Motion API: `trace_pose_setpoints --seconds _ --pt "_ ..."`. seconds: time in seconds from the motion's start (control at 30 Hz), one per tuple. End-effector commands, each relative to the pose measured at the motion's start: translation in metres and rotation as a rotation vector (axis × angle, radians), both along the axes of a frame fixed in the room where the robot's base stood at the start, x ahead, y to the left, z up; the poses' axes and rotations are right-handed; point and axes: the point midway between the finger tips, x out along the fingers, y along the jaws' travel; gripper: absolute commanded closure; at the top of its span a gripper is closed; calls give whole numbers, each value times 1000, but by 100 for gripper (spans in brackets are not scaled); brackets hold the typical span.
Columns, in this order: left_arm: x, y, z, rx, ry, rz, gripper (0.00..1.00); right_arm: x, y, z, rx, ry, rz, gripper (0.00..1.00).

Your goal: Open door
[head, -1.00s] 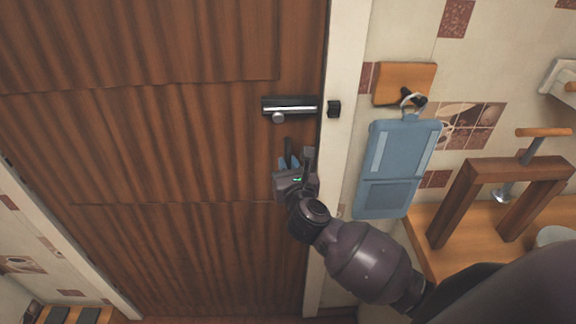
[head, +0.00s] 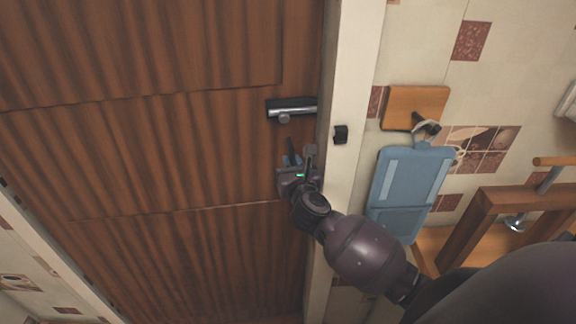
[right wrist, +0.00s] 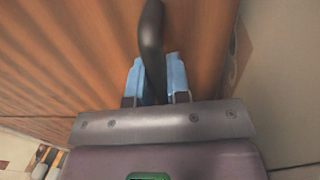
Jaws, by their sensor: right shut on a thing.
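The brown wooden door (head: 170,150) fills the left and middle of the head view. A black plate with a silver bar and knob (head: 292,110) sits near its right edge. My right gripper (head: 300,158) is below this plate, in front of the door. In the right wrist view, the gripper (right wrist: 156,85) has its blue pads on both sides of a dark curved handle (right wrist: 152,35) and is shut on it. The door's latch edge appears set back behind the pale jamb (head: 350,100). My left gripper is not in view.
A small black fitting (head: 341,134) is on the jamb. To the right, a wooden wall block (head: 415,103) with a hook holds a blue hanging board (head: 408,190). A wooden stand (head: 480,215) stands on a counter at lower right, near my right arm.

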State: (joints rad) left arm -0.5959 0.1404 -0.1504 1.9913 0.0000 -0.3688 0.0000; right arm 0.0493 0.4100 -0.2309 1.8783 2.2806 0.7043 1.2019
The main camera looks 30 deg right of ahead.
Motion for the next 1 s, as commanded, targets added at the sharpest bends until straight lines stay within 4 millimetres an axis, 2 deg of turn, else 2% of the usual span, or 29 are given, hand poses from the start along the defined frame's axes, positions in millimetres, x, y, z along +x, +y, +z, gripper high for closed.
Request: trace_pose_setpoints --seconds 0.17,0.2,0.33,0.37,0.73,0.87,1.0 --pt "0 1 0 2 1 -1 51 0 0 -1 2 2 0 100" --pt "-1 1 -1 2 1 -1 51 0 0 -1 2 2 0 80" --pt "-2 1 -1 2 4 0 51 0 1 -1 2 2 0 60" --pt "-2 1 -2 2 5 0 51 0 1 -1 2 2 0 59" --pt "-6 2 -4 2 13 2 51 -6 2 -1 2 2 1 59" --pt "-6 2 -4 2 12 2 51 -22 8 -2 3 2 1 59" --pt "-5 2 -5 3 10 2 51 -47 16 -2 4 3 1 59"
